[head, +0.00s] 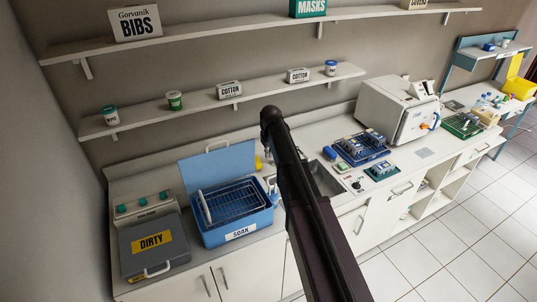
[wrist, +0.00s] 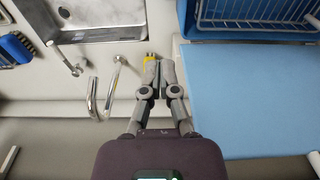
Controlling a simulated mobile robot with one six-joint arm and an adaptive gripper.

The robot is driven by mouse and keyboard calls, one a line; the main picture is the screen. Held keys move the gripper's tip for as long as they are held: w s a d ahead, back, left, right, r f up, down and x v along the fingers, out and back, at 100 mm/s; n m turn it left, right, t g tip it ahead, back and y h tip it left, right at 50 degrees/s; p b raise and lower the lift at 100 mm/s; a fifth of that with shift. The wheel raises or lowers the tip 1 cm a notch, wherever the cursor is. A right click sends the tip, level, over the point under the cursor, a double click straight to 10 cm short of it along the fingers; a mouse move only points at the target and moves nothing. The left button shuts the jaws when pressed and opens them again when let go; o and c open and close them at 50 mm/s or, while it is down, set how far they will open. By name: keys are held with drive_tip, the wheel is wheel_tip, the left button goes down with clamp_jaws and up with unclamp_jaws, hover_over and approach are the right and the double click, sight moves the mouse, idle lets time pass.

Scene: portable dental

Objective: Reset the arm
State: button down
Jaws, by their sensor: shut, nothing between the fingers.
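My gripper (wrist: 157,70) shows in the wrist view with its two fingers drawn together and nothing held. It hangs over the back of the counter, between the sink taps (wrist: 110,85) and the open blue lid (wrist: 250,100) of the soak tub. A small yellow item (wrist: 149,59) shows just beyond the fingertips; I cannot tell if they touch it. In the head view my dark arm rises from the lower right across the middle, and the gripper is hidden behind it.
The blue soak tub (head: 238,230) holds a wire basket, left of my arm. A grey dirty box (head: 155,248) stands further left. The sink (head: 325,178), blue trays (head: 360,148) and a white sterilizer (head: 397,108) are to the right. Wall shelves (head: 225,98) run close behind.

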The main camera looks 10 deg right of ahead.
idle(0.3)
drive_tip(key=s+f+m+b, duration=0.1)
drive_tip(key=s+f+b, duration=0.3)
drive_tip(key=s, duration=0.5)
drive_tip(key=s+f+m+b, duration=0.1)
drive_tip(key=s+f+b, duration=0.3)
drive_tip(key=s, duration=0.6)
drive_tip(key=s+f+m+g+b, duration=0.1)
drive_tip(key=s+f+b, duration=0.3)
drive_tip(key=s, duration=0.5)
drive_tip(key=shift+s, duration=0.4)
